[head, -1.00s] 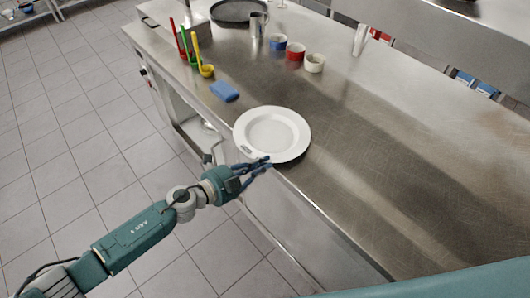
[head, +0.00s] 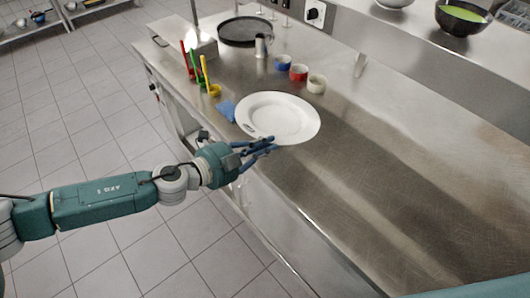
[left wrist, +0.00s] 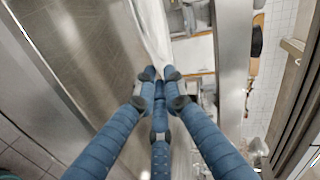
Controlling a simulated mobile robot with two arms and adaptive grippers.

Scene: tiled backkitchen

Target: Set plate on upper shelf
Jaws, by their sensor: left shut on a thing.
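The white plate (head: 278,112) is near the front edge of the steel counter in the head view, facing up and overlapping a blue sponge. It looks held above the counter, though the gap is hard to judge. My left gripper (head: 270,146) is shut on its near rim. In the left wrist view the plate (left wrist: 152,28) shows as a narrow white strip beyond the closed blue fingers (left wrist: 158,76). The upper shelf (head: 410,22) runs along the back at the upper right. My right gripper is not in view.
A green-filled black bowl (head: 463,16) stands on the shelf. Blue, red and cream cups (head: 317,84), a metal jug (head: 262,45), a dark round pan (head: 245,31), coloured ladles (head: 205,75) and the blue sponge (head: 226,110) are on the counter. The counter's right part is clear.

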